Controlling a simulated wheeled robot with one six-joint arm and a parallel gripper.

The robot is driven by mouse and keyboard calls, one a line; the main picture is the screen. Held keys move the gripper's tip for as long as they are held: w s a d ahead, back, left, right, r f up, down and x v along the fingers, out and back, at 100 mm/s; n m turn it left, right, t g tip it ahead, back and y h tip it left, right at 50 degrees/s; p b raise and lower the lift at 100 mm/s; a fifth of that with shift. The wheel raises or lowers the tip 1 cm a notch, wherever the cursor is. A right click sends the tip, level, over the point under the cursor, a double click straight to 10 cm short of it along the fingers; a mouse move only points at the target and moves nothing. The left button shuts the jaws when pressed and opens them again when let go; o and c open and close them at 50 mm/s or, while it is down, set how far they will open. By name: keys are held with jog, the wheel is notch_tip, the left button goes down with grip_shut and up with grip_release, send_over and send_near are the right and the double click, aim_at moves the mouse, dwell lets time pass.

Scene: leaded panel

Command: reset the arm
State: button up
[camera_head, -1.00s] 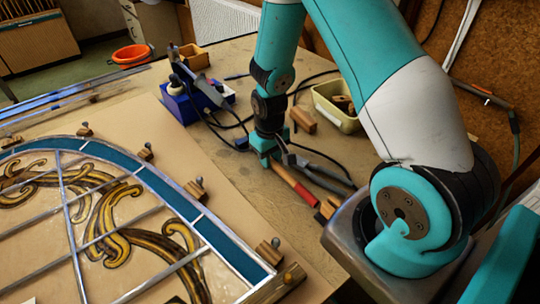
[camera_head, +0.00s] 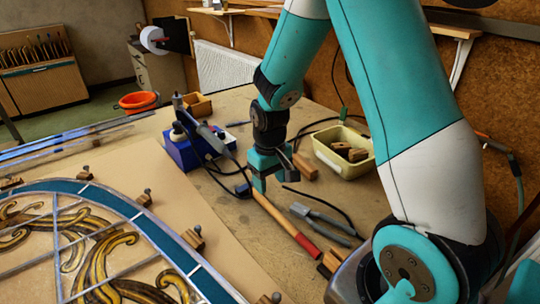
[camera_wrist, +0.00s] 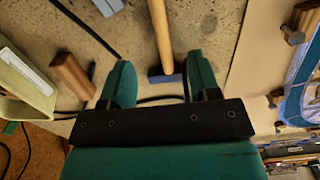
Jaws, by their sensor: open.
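My gripper (camera_head: 272,182) hangs from the arm above the workbench in the head view, open, with nothing seen between its fingers. In the wrist view its two green fingers (camera_wrist: 160,82) stand apart, with a hammer showing in the gap beyond them. The hammer (camera_head: 285,224) lies on the bench with a wooden handle and a red grip end; in the wrist view its handle (camera_wrist: 160,30) and dark blue head are seen. The gripper is over the hammer's head end and seems apart from it. The exact height is hard to tell.
The leaded panel (camera_head: 110,215), held by pinned blocks, fills the left.

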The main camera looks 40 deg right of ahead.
notch_tip(320, 180, up, 8)
jog(key=shift+r, duration=0.25)
jog(key=s+a+r+n+y, duration=0.2)
jog(key=s+a+r+n, duration=0.1)
jog(key=s+a, duration=0.6)
jog(key=s+a+r+n+y, duration=0.2)
jog(key=s+a+r+n, duration=0.2)
jog(key=s+a, duration=0.5)
jog(key=shift+s+a+r, duration=0.25)
jog(key=shift+r, duration=0.7)
